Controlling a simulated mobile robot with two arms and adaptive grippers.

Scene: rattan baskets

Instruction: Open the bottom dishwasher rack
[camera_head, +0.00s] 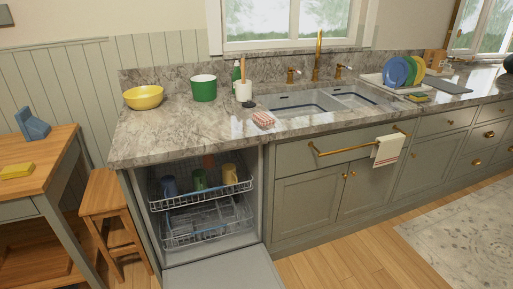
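The dishwasher (258,218) is under the counter at the lower middle left. Its door (222,272) is folded down, its near part cut off by the lower picture edge. The bottom rack (206,221) is a grey wire basket in the lower part of the opening; it looks empty, and I cannot tell exactly how far out it stands. The upper rack (234,187) above it holds a blue cup (169,187), a green cup (200,179) and a yellow cup (229,174). Neither of my grippers shows in the head view.
A wooden stool (105,199) and a wood-topped table (40,158) stand left of the dishwasher. The marble counter (150,140) carries a yellow bowl (143,97), a green pot (204,88) and a sink (300,104). The wooden floor (330,262) right of the door is clear.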

